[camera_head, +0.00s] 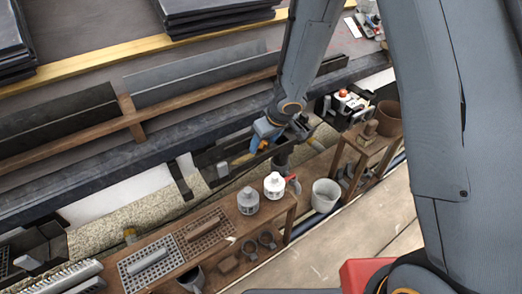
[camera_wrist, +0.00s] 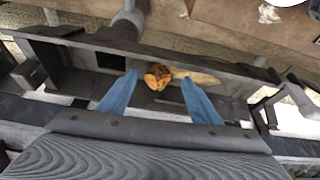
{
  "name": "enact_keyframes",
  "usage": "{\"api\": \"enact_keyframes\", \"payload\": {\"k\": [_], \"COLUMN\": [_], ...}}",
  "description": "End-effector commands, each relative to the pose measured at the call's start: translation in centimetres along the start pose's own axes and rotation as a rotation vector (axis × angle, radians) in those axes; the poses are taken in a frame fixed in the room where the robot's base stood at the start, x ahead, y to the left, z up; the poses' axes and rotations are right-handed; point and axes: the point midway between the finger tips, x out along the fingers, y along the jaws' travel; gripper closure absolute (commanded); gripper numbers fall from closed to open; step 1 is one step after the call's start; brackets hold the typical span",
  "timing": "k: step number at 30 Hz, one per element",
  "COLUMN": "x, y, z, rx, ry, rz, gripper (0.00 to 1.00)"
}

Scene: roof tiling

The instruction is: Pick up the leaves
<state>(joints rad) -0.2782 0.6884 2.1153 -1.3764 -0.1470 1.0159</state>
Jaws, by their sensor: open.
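A small clump of orange-brown leaves (camera_wrist: 157,76) lies in a dark gutter (camera_wrist: 70,58) in the wrist view. A longer tan piece (camera_wrist: 200,77) lies against its right side; I cannot tell if it is a leaf. My gripper (camera_wrist: 159,84) has two blue fingers, spread apart and empty. In the picture the clump lies between the fingertips; I cannot tell the remaining height. In the head view my gripper (camera_head: 265,131) hangs over the gutter (camera_head: 213,157) behind the wooden bench, and the leaves are too small to make out clearly.
A wooden bench (camera_head: 215,225) in front of the gutter bears two white-topped jars (camera_head: 248,200) (camera_head: 274,185). A pale bucket (camera_head: 325,195) stands right of them. A downpipe (camera_wrist: 127,22) meets the gutter's far side. Dark roof tiles (camera_head: 205,80) lie behind.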

Motion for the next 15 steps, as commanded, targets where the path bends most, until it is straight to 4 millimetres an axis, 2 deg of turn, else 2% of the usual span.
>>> {"api": "enact_keyframes", "payload": {"k": [1,4,13,14,15], "x": [1.0,1.8,2.0,2.0,2.0], "y": [0.1,0.0,0.0,0.0,0.0], "z": [0.1,0.1,0.0,0.0,0.0], "rx": [-0.001,-0.001,-0.001,-0.001,-0.001], "ry": [0.000,0.000,0.001,0.001,0.001], "rz": [0.000,0.000,0.000,0.000,0.000], "gripper": [0.42,0.42,0.42,0.44,0.51]}}
